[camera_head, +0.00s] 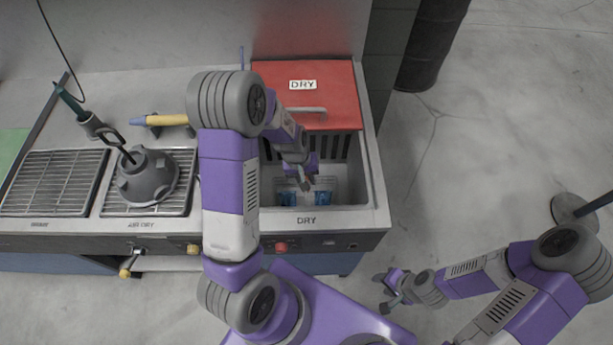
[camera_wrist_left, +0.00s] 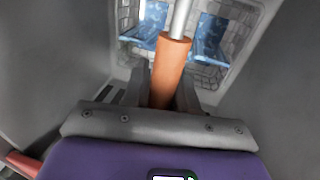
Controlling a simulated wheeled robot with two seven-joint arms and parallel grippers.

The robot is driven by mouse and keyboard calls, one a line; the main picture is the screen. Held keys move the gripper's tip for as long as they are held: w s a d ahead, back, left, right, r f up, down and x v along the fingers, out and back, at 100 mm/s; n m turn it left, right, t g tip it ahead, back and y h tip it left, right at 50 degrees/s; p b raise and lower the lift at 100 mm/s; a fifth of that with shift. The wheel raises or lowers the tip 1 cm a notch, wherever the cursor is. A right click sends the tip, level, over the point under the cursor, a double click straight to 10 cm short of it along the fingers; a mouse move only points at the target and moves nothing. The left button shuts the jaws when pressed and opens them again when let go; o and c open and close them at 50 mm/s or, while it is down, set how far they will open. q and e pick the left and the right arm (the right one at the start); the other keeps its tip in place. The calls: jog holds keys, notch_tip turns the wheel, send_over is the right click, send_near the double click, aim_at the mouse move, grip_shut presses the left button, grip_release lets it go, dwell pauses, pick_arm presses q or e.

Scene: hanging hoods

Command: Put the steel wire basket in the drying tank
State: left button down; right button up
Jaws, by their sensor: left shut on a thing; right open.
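The steel wire basket (camera_head: 334,184) is inside the drying tank (camera_head: 378,190), with blue pieces in it. It also shows in the left wrist view (camera_wrist_left: 230,70). A metal rod with an orange handle (camera_wrist_left: 170,72) rises over it. My left gripper (camera_head: 306,183) reaches down into the tank and is shut on the orange handle. In the left wrist view its fingers (camera_wrist_left: 172,90) close around the handle. I cannot tell whether the basket touches the tank floor. My right gripper (camera_head: 389,290) is open and empty, away from the bench at the lower right.
The tank's red DRY lid (camera_head: 335,90) is at the back, leaving the front open. Left of the tank are a yellow-handled tool (camera_head: 165,119), wire racks (camera_head: 55,182) and a grey domed hood (camera_head: 148,180). A dark barrel (camera_head: 430,45) stands behind right. Floor at right is mostly clear.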

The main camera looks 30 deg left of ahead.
pick_arm(q)
jog(key=shift+f, duration=0.1)
jog(key=c, duration=0.9)
grip_release()
jog(key=shift+r, duration=0.4)
jog(key=r+p, duration=0.1)
jog(key=r, duration=0.2)
jog(key=s+a+r+p, duration=0.1)
jog(key=r, duration=0.3)
jog(key=a+r+p, duration=0.1)
jog(key=r, duration=0.3)
jog(key=shift+s+r+p, duration=0.15)
jog(key=shift+p, duration=0.2)
